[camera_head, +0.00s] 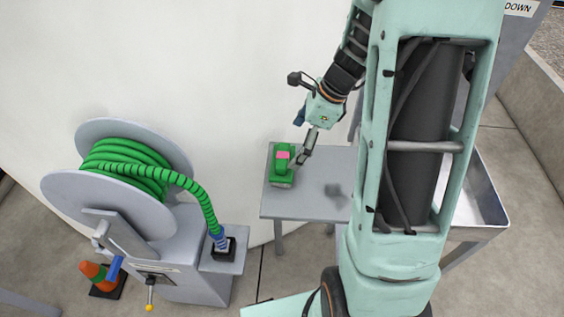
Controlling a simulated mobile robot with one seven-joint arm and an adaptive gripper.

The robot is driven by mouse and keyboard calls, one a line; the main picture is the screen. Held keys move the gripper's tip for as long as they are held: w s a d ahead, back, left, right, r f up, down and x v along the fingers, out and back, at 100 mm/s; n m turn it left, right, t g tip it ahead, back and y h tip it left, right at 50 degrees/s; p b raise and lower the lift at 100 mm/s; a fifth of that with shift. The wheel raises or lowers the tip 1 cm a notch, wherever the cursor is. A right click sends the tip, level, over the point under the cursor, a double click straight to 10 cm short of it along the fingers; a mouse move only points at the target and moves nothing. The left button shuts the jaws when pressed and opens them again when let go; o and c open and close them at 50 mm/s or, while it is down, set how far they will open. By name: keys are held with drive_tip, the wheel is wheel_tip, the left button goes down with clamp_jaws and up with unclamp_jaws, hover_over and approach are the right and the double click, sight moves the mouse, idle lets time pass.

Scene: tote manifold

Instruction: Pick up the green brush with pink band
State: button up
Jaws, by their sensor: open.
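The green brush with the pink band (283,170) lies on the left part of a small grey table (310,205). Its pink band faces up near the upper end of the brush. My gripper (299,157) is at the brush's right side, just above the table, with its fingers pointing down and left. It is open. The fingertips are small in this view, and I cannot tell whether they touch the brush.
A hose reel (115,175) with a green hose stands left of the table. A metal tray (482,195) is at right, behind my arm. A white wall (170,60) rises behind the table. The table's right part is clear.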

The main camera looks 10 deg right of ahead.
sight(285, 155)
drive_tip(key=x, duration=0.8)
drive_tip(key=shift+w+r+b, duration=0.1)
drive_tip(key=shift+w+b, duration=0.1)
drive_tip(key=shift+b, duration=0.2)
drive_tip(key=c, duration=0.9)
drive_tip(key=shift+r, duration=0.15)
